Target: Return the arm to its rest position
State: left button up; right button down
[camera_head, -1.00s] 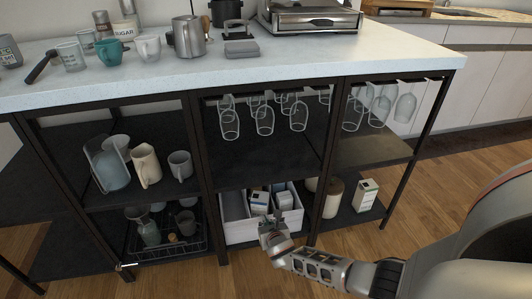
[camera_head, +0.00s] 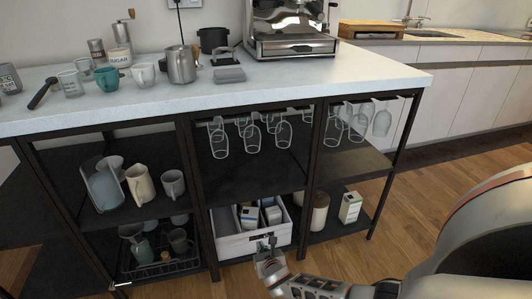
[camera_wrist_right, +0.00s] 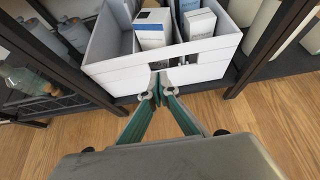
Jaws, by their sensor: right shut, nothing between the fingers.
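My right arm comes in from the lower right of the head view. Its gripper (camera_head: 267,247) is low, in front of the white drawer box on the bottom shelf. In the right wrist view the gripper (camera_wrist_right: 158,92) has its fingertips together with nothing between them, and the box's front wall is just beyond them. I cannot tell from these views whether the fingertips touch the box. My left gripper does not show.
The white box (camera_head: 228,246) holds small cartons (camera_head: 250,217). Dark shelf posts stand on both sides. Hanging glasses (camera_head: 283,134), jugs (camera_head: 140,183) and a wire rack (camera_head: 150,268) fill other compartments. Bare wood floor (camera_wrist_right: 230,125) lies in front.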

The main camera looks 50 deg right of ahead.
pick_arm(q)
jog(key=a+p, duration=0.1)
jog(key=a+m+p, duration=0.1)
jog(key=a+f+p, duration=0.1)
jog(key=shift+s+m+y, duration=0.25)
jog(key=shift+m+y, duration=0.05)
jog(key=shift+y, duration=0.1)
pick_arm(e)
jog(key=v, duration=0.7)
jog(key=shift+r, duration=0.45)
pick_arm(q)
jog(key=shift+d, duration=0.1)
